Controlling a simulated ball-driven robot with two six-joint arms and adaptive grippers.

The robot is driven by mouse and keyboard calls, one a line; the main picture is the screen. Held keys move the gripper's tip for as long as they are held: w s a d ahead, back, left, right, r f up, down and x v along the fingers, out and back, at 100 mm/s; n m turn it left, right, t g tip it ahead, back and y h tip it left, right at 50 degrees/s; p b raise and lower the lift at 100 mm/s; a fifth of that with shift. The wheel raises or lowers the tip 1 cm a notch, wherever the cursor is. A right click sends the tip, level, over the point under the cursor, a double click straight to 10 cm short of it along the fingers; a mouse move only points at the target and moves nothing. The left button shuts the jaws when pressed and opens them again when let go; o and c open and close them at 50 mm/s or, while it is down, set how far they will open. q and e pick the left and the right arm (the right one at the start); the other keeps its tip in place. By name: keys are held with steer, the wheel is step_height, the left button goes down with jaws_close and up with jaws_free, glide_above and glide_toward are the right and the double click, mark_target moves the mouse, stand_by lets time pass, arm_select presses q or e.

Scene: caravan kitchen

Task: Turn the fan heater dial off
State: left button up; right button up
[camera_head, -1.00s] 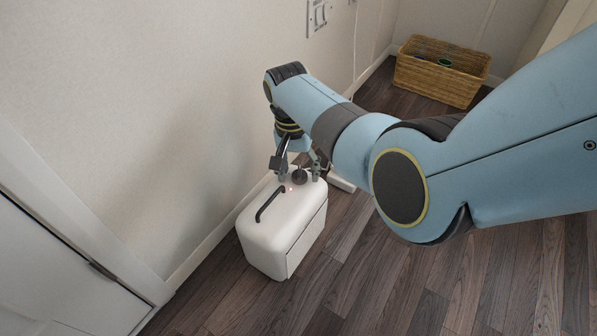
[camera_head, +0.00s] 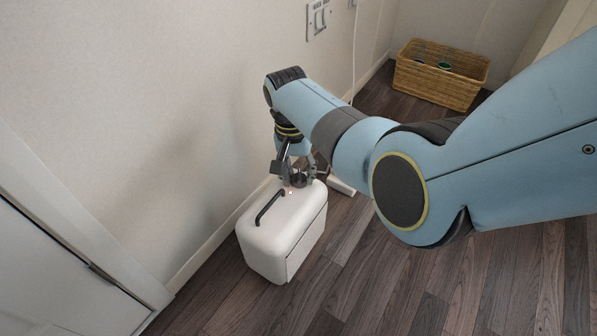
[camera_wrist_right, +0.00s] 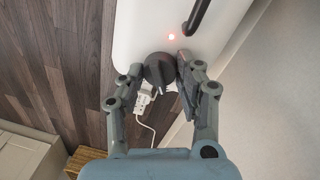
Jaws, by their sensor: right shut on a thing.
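The white fan heater (camera_head: 285,232) stands on the floor by the wall, with a dark handle (camera_head: 269,207) on top. Its dark round dial (camera_head: 299,181) is on the top near the far end. In the right wrist view the dial (camera_wrist_right: 158,69) sits between the fingers, with a red light (camera_wrist_right: 171,37) lit beside it. My right gripper (camera_head: 298,178) points down at the dial and is shut on it; the right wrist view shows its fingers (camera_wrist_right: 158,76) at both sides of the dial. My left gripper is not in view.
A white plug and socket strip (camera_head: 341,186) lies on the floor just beyond the heater, with a cord up the wall. A wicker basket (camera_head: 437,84) stands at the back. The wooden floor (camera_head: 400,285) to the right is clear.

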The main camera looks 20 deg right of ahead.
steer(key=shift+r+n, duration=0.1)
steer(key=shift+n, duration=0.2)
steer(key=shift+r+n+p, duration=0.1)
steer(key=shift+n+p, duration=0.8)
steer(key=shift+p, duration=0.05)
steer(key=shift+n+p, duration=0.35)
steer(key=shift+n, duration=0.05)
steer(key=shift+n+p, duration=0.45)
steer(key=shift+n, duration=0.45)
steer(key=n+p, duration=0.1)
steer(key=n, duration=0.1)
steer(key=shift+n+t, duration=0.4)
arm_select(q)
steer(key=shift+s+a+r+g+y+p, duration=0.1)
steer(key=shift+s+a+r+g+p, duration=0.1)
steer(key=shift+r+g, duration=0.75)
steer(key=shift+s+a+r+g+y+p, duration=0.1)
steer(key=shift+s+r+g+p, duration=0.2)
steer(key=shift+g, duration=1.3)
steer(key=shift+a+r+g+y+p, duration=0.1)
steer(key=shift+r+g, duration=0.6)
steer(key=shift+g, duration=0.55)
arm_select(e)
steer(key=shift+s+f+n, duration=0.1)
steer(key=shift+n, duration=0.85)
steer(key=shift+s+f+n, duration=0.1)
steer(key=shift+n, duration=0.85)
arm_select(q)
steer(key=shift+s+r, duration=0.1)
